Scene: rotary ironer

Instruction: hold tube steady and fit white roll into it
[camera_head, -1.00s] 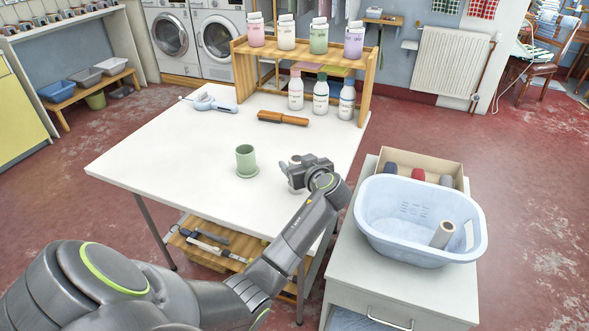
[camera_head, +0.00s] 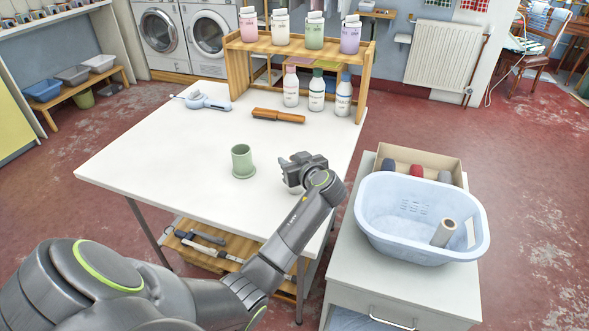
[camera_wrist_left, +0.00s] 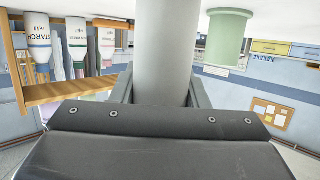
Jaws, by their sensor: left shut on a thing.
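My left gripper (camera_head: 303,170) is over the white table, to the right of the green tube. In the left wrist view it is shut on a pale grey-white cylinder (camera_wrist_left: 165,50); I cannot tell whether this is the roll or a tube. The head view mostly hides this cylinder behind the gripper. The green tube (camera_head: 242,160) stands upright on the table on a wider round base, apart from the gripper. It shows upside down in the left wrist view (camera_wrist_left: 228,40). Another whitish roll (camera_head: 444,233) leans in the light blue basin. My right gripper is not in view.
The basin (camera_head: 380,205) stands on a white cabinet at the right, before a cardboard box (camera_head: 450,165) of rolls. A brown-handled brush (camera_head: 278,116), a blue-white tool (camera_head: 205,101) and a wooden bottle shelf (camera_head: 235,70) are at the table's back. The table's left half is clear.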

